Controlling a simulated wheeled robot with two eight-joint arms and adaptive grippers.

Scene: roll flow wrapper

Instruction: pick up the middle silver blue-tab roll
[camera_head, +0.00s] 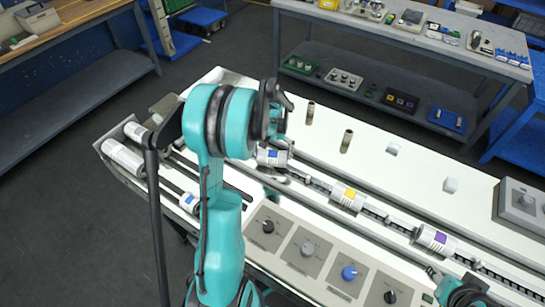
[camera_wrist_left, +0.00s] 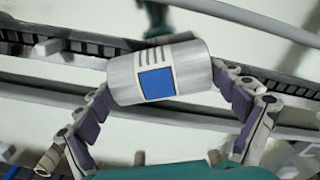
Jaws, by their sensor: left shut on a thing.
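The silver roll with a blue tab (camera_head: 271,157) is at the chain conveyor, left of the yellow-tab roll (camera_head: 348,198). In the left wrist view the same roll (camera_wrist_left: 160,72) lies across the picture, its blue square and dark stripes facing the camera. My left gripper (camera_wrist_left: 166,88) is shut on it, one finger at each end. I cannot tell whether the roll touches the conveyor. In the head view my left arm hides part of the gripper. Part of my right arm shows at the bottom right; its fingers are not clear.
A purple-tab roll (camera_head: 434,238) sits farther right on the conveyor (camera_head: 387,218). Another blue-tab roll (camera_head: 190,202) and white rolls (camera_head: 122,158) lie at the left end. A knob panel (camera_head: 306,250) is in front. Small posts (camera_head: 347,140) stand behind the conveyor.

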